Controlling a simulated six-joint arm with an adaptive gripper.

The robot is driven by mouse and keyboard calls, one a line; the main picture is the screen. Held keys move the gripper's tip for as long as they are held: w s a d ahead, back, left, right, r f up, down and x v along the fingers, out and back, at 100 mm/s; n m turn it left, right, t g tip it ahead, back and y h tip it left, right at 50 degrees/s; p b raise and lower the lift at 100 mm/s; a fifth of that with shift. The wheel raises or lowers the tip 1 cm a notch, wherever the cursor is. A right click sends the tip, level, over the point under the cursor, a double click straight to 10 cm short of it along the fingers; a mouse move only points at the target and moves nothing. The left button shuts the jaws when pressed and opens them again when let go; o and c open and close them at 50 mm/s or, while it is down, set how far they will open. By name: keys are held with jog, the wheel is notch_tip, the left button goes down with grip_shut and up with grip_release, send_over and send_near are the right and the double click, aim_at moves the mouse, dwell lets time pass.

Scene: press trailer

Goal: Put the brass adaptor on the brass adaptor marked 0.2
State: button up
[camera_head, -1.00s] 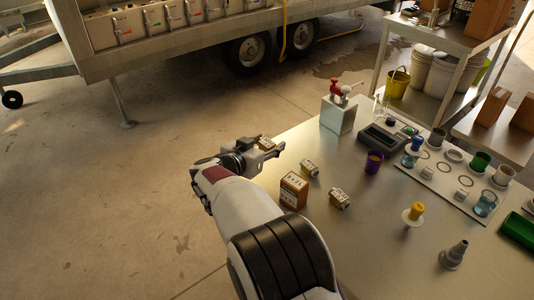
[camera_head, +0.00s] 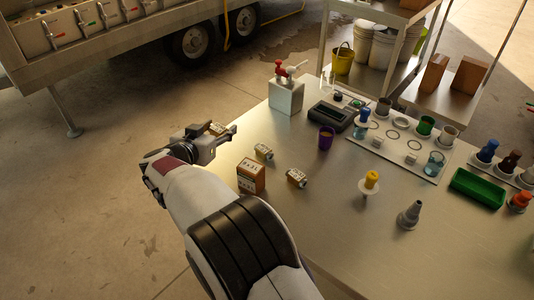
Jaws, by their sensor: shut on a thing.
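My gripper (camera_head: 228,136) is at the left edge of the table, with its fingers pointing right. A small brass-coloured block with a pale label (camera_head: 216,128), seemingly a brass adaptor, shows at the fingers, partly hidden by them; the gripper is shut on it. To the right of the gripper lie two similar labelled adaptors, one nearer (camera_head: 263,152) and one further right and closer to the camera (camera_head: 296,178). A taller brass-brown labelled block (camera_head: 251,177) stands between them and my arm. The markings are too small to read, so I cannot tell which is 0.2.
A yellow-topped piece (camera_head: 371,181), a grey cone (camera_head: 410,214) and a green tray (camera_head: 478,188) are to the right. The table's front middle is clear.

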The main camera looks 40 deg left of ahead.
jog(key=shift+w+d+r, duration=0.1)
jog(key=shift+w+d, duration=0.05)
jog(key=shift+w, duration=0.2)
jog(key=w+d+r, duration=1.1)
jog(key=w+d, duration=0.4)
jog(key=d, duration=0.4)
jog(key=s+d+f+n+g+y, duration=0.2)
jog(key=s+f+n+y, duration=0.1)
jog(key=s+f, duration=0.4)
jog(key=shift+s+d+f+n+y, duration=0.35)
jog(key=shift+s+f+n+y, duration=0.05)
jog(key=shift+s+y, duration=0.1)
